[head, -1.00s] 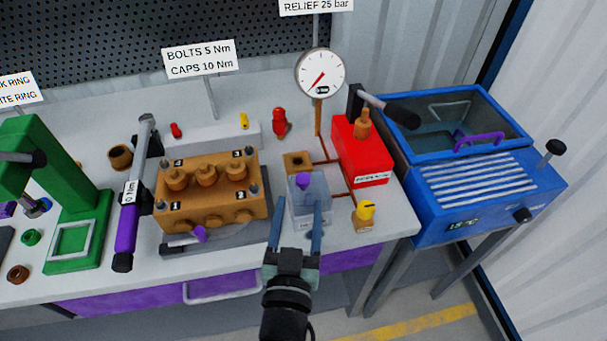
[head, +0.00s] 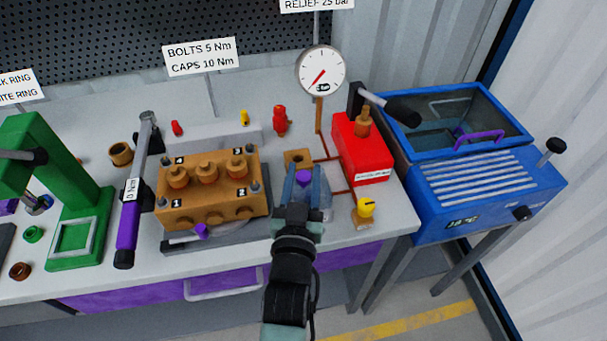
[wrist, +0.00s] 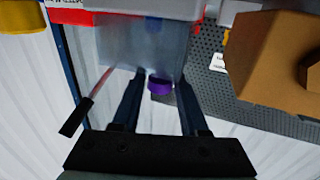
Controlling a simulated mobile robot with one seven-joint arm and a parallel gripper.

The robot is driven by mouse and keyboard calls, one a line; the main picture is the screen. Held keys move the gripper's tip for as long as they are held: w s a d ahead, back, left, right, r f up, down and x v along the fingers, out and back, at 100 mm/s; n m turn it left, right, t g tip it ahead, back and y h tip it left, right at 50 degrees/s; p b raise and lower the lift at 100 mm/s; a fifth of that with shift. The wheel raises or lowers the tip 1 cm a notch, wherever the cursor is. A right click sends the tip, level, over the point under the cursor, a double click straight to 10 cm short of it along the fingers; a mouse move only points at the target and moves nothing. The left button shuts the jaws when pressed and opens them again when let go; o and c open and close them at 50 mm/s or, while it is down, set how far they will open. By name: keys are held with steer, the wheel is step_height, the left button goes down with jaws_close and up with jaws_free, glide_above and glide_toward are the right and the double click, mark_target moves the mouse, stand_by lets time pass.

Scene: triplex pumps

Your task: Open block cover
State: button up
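The block cover (head: 326,198) is a clear, greyish box on the bench, right of the brass pump block (head: 205,205). It looks closed over what is under it. Its purple knob (head: 304,177) shows between my fingers. My gripper (head: 303,170) is open at the cover, one finger on each side of the knob. In the wrist view the clear cover (wrist: 145,42) fills the upper middle. The purple knob (wrist: 160,87) lies between the fingertips, with a gap on both sides. My arm and gripper hide much of the cover in the head view.
A red pump box (head: 360,150) with a lever stands just right. A yellow-topped brass fitting (head: 365,210) is at the front right. A gauge (head: 321,72) on a brass post rises behind. A torque wrench (head: 130,200) lies left of the brass block. A blue tank (head: 470,190) stands far right.

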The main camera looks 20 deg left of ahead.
jaws_close()
stand_by(1.1)
